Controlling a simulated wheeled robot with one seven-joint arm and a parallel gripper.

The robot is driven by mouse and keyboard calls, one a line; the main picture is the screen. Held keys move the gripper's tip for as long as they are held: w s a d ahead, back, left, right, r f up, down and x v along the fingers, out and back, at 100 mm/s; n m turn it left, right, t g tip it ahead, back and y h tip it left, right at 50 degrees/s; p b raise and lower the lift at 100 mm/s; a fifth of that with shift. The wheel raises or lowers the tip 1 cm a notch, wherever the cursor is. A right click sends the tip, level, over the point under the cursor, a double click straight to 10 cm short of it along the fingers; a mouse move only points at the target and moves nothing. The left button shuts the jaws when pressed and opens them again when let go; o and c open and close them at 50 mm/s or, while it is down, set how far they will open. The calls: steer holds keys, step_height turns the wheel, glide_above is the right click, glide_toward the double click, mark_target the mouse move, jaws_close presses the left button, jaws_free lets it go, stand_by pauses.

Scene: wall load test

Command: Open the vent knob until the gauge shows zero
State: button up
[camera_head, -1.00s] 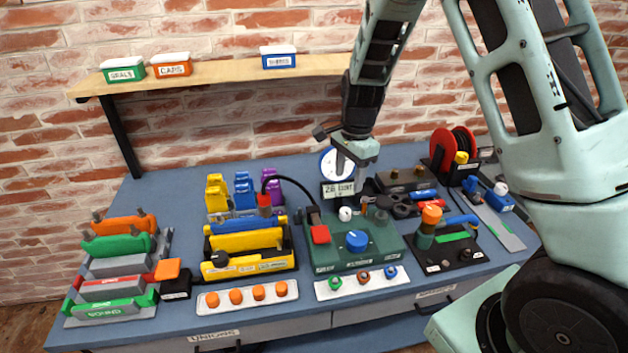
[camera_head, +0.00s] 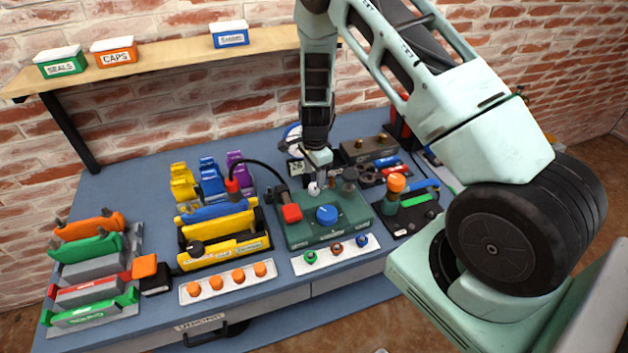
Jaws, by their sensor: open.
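The green test stand (camera_head: 330,233) sits on the blue bench and carries a blue knob (camera_head: 326,215), a red block (camera_head: 291,213) and a small white knob (camera_head: 314,189). No readable label shows which knob is the vent. The gauge (camera_head: 292,132) stands behind, its white dial mostly hidden by my arm, so its needle cannot be read. My gripper (camera_head: 319,176) is open and points down just over the white knob, behind the blue knob. I cannot tell whether its fingers touch the white knob.
A black hose (camera_head: 263,165) arches at the left of the stand. A yellow fixture (camera_head: 228,253) stands left of it, and an orange-topped knob (camera_head: 396,182) stands right. A white strip with small fittings (camera_head: 336,252) lies in front. A shelf (camera_head: 180,58) with boxes hangs above.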

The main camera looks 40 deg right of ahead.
mark_target(314, 186)
steer(key=shift+f+p, duration=0.5)
steer(key=shift+f, duration=1.85)
steer(key=c, duration=1)
